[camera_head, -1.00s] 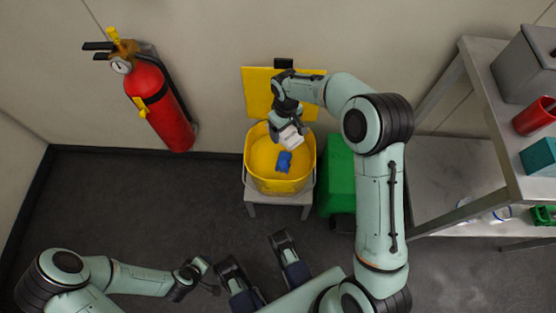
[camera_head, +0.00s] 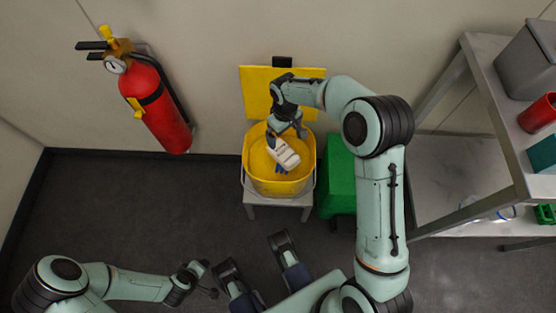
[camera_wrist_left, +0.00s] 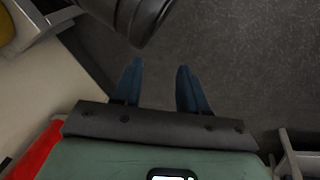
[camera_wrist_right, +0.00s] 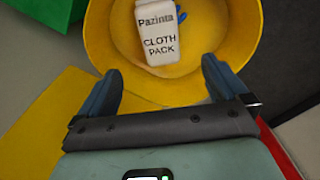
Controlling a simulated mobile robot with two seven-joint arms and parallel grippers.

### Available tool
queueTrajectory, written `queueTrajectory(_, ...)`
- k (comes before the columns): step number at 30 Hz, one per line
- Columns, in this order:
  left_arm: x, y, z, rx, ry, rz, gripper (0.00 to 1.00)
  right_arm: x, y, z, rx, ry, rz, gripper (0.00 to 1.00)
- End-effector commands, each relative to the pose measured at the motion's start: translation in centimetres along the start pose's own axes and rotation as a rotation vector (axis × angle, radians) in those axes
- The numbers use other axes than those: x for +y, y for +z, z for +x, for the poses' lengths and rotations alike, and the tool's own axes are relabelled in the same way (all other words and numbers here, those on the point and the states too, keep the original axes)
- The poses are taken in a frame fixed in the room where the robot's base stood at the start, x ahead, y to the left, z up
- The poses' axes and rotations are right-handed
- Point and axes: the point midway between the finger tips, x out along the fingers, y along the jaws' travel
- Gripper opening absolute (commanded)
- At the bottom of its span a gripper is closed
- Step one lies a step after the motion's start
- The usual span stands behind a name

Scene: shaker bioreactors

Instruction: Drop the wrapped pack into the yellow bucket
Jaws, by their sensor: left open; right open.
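The wrapped pack (camera_head: 284,154), white with the words "CLOTH PACK", is within the yellow bucket's mouth, tilted. In the right wrist view the pack (camera_wrist_right: 160,32) lies beyond the fingertips, clear of them. I cannot tell whether it rests on the bottom or is still falling. The yellow bucket (camera_head: 262,181) stands against the wall; it also fills the top of the right wrist view (camera_wrist_right: 243,35). My right gripper (camera_head: 287,134) is open above the bucket. My left gripper (camera_head: 207,279) is open and empty at the lower left, far from the bucket.
A blue item (camera_head: 281,170) lies in the bucket, partly hidden by the pack. The bucket sits on a low grey stand (camera_head: 277,207). A green bin (camera_head: 338,180) is to its right, a red fire extinguisher (camera_head: 162,115) to the left, and a metal shelf (camera_head: 488,85) at far right.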

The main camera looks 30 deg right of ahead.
Motion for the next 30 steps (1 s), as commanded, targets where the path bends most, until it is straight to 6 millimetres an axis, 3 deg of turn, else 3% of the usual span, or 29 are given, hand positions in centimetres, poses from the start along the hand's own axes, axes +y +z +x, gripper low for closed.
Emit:
queueTrajectory(3,1.0,-1.1,-1.1,0.033,0.016,0.009,0.43,0.0,-0.1,-2.6,0.007,0.001,0.000,1.00)
queueTrajectory(15,1.6,2.8,-3.7,-0.086,0.020,0.017,0.43,0.0,-0.1,-10.9,0.006,0.001,-0.001,1.00)
queueTrajectory(21,1.8,3.5,-4.2,-0.107,0.021,0.018,0.43,0.0,0.0,-12.4,0.003,0.000,0.000,1.00)
queueTrajectory(30,1.7,3.5,-4.1,-0.109,0.021,0.018,0.43,0.0,0.0,-12.4,0.002,0.000,-0.001,1.00)
